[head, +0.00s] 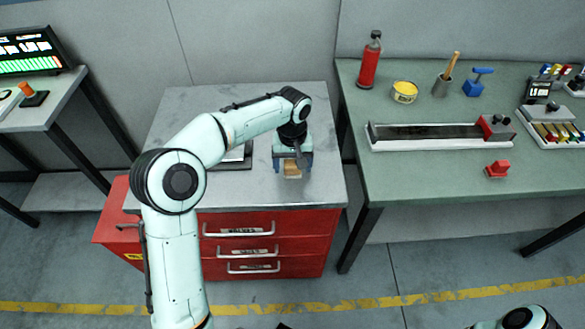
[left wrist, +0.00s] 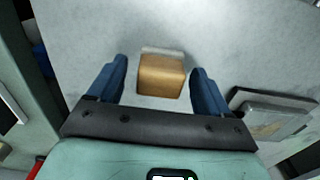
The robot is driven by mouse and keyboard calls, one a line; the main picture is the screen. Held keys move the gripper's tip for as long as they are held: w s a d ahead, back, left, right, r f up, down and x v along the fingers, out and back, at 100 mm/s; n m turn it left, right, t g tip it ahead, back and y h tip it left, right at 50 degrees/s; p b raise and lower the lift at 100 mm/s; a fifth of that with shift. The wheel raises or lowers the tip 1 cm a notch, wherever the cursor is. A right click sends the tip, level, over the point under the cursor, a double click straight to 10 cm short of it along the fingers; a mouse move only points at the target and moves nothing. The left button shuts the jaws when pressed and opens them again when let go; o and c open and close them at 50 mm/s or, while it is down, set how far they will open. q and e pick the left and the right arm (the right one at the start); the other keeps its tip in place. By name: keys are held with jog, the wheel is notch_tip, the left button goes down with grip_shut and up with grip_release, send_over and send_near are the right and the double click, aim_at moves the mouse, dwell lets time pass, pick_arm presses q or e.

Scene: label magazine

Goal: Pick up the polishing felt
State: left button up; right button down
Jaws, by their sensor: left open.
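The polishing felt, by its look a tan block with a pale edge along one side, lies on the grey top of the red drawer cabinet (head: 322,120). It shows in the head view (head: 291,172) near the front of that top and in the left wrist view (left wrist: 161,76). My left gripper (head: 292,163) is open above it, pointing down. In the left wrist view its two blue fingers (left wrist: 159,75) stand on either side of the block, with a gap on both sides. My right gripper is not in view.
A dark plate with a grey block (left wrist: 272,115) lies beside the left gripper on the cabinet top. A green bench (head: 420,180) stands to the right with a red bottle (head: 369,62), a yellow tin (head: 404,92) and a long tray (head: 435,146). The cabinet top's right part is clear.

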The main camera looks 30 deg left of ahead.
aim_at(293, 162)
pick_arm(q)
jog(key=c, duration=1)
jog(key=shift+r, duration=0.1)
jog(key=shift+c, duration=0.2)
